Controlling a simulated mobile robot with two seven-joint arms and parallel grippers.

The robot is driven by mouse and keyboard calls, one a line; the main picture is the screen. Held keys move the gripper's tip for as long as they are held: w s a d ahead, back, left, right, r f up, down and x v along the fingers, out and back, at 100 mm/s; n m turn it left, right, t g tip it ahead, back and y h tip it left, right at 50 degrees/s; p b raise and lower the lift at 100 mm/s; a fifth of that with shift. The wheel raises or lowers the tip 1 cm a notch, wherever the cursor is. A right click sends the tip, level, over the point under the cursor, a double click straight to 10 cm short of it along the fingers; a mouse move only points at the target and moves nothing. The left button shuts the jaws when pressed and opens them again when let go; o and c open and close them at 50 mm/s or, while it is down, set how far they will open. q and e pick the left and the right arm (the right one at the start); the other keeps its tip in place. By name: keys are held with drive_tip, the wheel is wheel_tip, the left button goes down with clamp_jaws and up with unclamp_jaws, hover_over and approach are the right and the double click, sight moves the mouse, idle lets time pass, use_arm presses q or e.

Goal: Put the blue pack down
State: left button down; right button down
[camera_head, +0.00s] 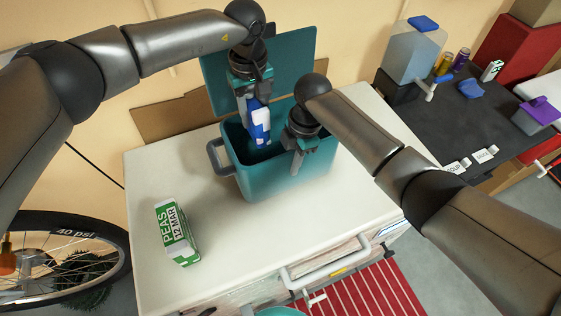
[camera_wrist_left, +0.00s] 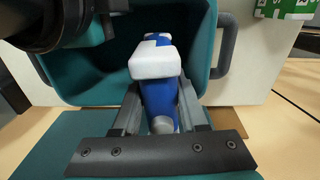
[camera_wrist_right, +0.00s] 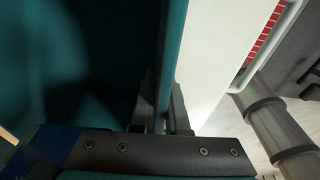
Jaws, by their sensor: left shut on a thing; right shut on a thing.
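The blue pack (camera_head: 260,126), blue with white patches, is between the fingers of my left gripper (camera_head: 256,102). It hangs upright inside the mouth of an open teal bin (camera_head: 265,182). In the left wrist view the blue pack (camera_wrist_left: 158,92) sits between both fingers, with the bin's inside around it. Whether its lower end touches the bin floor is hidden. My right gripper (camera_head: 299,150) is shut on the bin's right front wall. In the right wrist view the wall (camera_wrist_right: 172,50) runs between its fingers.
The bin's teal lid (camera_head: 295,62) stands open behind it. The bin is on a white cabinet top (camera_head: 150,190). A green and white PEAS carton (camera_head: 176,232) lies at the front left. A dark table (camera_head: 460,115) with a water jug (camera_head: 412,52) is at the right.

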sight(256, 143)
use_arm(q)
drive_tip(key=shift+m, duration=0.4)
drive_tip(key=f, duration=0.3)
drive_tip(key=s+f, duration=0.1)
drive_tip(key=f, duration=0.4)
drive_tip(key=shift+s+a+f, duration=0.1)
drive_tip(key=shift+s+f, duration=0.05)
drive_tip(key=shift+f, duration=2.7)
drive_tip(key=shift+c, duration=2.2)
unclamp_jaws()
drive_tip(key=shift+f, duration=0.2)
drive_tip(key=shift+r, duration=0.1)
wheel_tip(256, 143, up, 12)
drive_tip(key=shift+r, duration=0.1)
use_arm(e)
drive_tip(key=shift+c, duration=0.2)
unclamp_jaws()
